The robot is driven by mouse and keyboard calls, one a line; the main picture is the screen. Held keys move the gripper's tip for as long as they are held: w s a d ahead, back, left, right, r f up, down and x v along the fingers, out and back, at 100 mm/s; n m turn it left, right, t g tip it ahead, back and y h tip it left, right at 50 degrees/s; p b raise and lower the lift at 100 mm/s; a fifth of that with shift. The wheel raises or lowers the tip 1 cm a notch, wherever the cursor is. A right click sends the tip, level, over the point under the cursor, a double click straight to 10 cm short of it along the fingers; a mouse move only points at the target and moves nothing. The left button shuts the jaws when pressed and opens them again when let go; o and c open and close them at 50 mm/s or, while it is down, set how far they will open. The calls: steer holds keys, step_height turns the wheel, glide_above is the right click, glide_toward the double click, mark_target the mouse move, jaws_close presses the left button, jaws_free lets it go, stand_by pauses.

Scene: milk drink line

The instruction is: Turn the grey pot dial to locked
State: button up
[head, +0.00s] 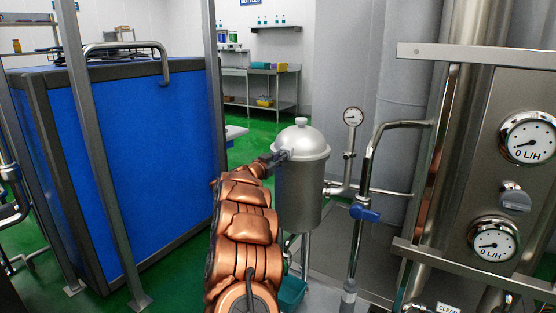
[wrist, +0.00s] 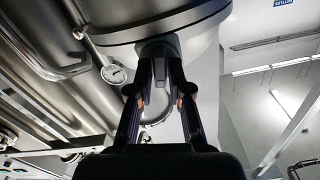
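The grey metal pot (head: 300,188) stands upright, with a domed lid and a round knob on top. Its grey dial (head: 283,155) is a small piece on the upper left side, partly hidden by my gripper (head: 272,160). In the wrist view the dial (wrist: 158,46) sits just under the pot's rim (wrist: 160,22). The two black fingers of my gripper (wrist: 160,68) come close together, one on each side of the dial, and appear shut on it. I cannot read any lock marking.
A gauge (head: 352,117) and pipes with a blue-handled valve (head: 365,213) stand right of the pot. A steel panel with a grey knob (head: 515,198) is further right. A blue-sided enclosure (head: 145,150) fills the left.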

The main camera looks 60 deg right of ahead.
jaws_close()
steer(key=shift+m, duration=0.3)
steer(key=shift+f+m+b, duration=0.15)
steer(key=shift+m+b, duration=2.2)
steer(key=shift+m, duration=4.95)
steer(key=shift+o, duration=2.4)
jaws_free()
